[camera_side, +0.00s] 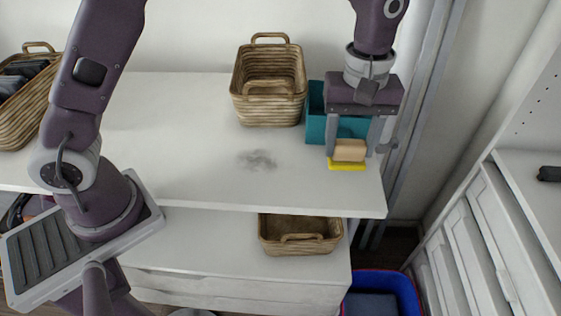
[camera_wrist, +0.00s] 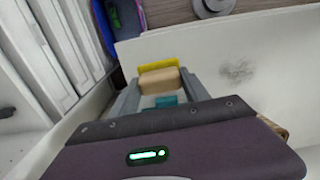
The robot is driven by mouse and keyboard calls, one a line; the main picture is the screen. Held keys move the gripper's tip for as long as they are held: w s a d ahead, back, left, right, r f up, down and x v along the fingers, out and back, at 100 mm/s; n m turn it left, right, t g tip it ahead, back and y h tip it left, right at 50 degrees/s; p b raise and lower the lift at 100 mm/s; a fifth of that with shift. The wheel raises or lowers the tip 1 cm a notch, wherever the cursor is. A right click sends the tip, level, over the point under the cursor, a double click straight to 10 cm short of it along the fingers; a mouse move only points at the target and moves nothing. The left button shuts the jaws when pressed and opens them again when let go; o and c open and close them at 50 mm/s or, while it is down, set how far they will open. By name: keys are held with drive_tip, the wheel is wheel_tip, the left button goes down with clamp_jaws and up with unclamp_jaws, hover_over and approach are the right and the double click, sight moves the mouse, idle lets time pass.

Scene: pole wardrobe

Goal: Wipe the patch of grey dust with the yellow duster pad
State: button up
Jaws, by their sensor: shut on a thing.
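The yellow duster pad (camera_side: 346,165) has a tan block handle (camera_side: 349,150) on top. My gripper (camera_side: 349,146) is shut on the tan block, at the right end of the white shelf. The yellow edge also shows in the wrist view (camera_wrist: 158,64), beyond the tan block (camera_wrist: 159,80) between my fingers. I cannot tell whether the pad touches the shelf. The patch of grey dust (camera_side: 258,160) lies on the shelf to the left of the pad, apart from it. In the wrist view the dust (camera_wrist: 237,71) is to the right of the pad.
A teal box (camera_side: 316,112) stands just behind my gripper. A wicker basket (camera_side: 268,110) stands behind the dust, and another basket (camera_side: 22,112) is at the far left. The white shelf (camera_side: 190,150) is clear between pad and dust. Its front edge is close to the pad.

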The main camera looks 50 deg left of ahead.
drive_tip(key=shift+r, duration=0.1)
drive_tip(key=r, duration=0.3)
drive_tip(key=a+r, duration=0.1)
drive_tip(key=r, duration=0.1)
drive_tip(key=s+a, duration=0.3)
drive_tip(key=a, duration=0.4)
drive_tip(key=s+a, duration=0.4)
drive_tip(key=a, duration=0.4)
wheel_tip(320, 180, down, 6)
drive_tip(key=shift+f, duration=0.15)
drive_tip(key=shift+s, duration=0.1)
drive_tip(key=s+a, duration=0.3)
drive_tip(key=s, duration=0.1)
drive_tip(key=shift+s+a+f, duration=0.35)
drive_tip(key=shift+f, duration=0.1)
